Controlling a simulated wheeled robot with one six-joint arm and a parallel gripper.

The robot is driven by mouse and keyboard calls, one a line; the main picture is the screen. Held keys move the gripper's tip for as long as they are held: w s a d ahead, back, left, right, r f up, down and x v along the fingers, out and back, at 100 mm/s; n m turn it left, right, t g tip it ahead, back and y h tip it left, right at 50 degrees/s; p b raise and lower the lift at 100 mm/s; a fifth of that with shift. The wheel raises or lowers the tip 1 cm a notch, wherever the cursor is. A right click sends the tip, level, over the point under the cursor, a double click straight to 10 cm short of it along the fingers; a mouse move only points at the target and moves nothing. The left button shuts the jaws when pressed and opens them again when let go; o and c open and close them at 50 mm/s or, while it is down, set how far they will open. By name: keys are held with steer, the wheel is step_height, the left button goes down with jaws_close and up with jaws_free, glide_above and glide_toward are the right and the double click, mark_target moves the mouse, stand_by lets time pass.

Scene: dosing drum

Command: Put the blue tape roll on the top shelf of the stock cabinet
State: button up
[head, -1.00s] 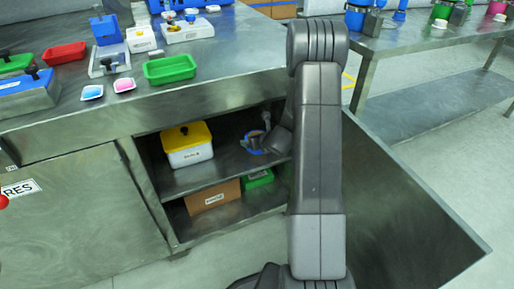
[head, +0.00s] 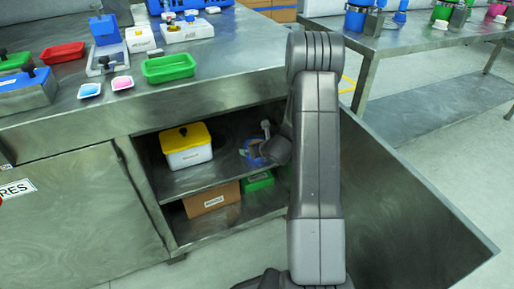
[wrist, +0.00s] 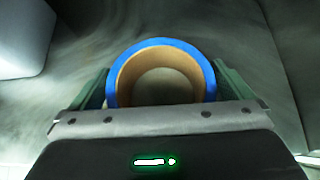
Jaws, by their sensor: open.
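The blue tape roll (wrist: 163,43), with a tan core, rests on the cabinet's upper shelf (head: 190,182). In the head view the roll (head: 249,153) is partly hidden by the end of my arm. My gripper (wrist: 162,82) is open, with a green finger on each side of the roll. The roll's near side is hidden behind the gripper body in the wrist view. I cannot tell whether the fingers touch it. The stock cabinet (head: 132,165) stands open under the counter.
A white box with a yellow lid (head: 187,155) stands left of the roll on the same shelf. A cardboard box (head: 211,200) and a green box (head: 258,181) are on the level below. The open cabinet door (head: 410,200) stands at the right. Trays and equipment cover the counter.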

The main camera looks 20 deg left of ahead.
steer(key=p+v, duration=0.1)
steer(key=v, duration=1.1)
steer(key=shift+p, duration=0.35)
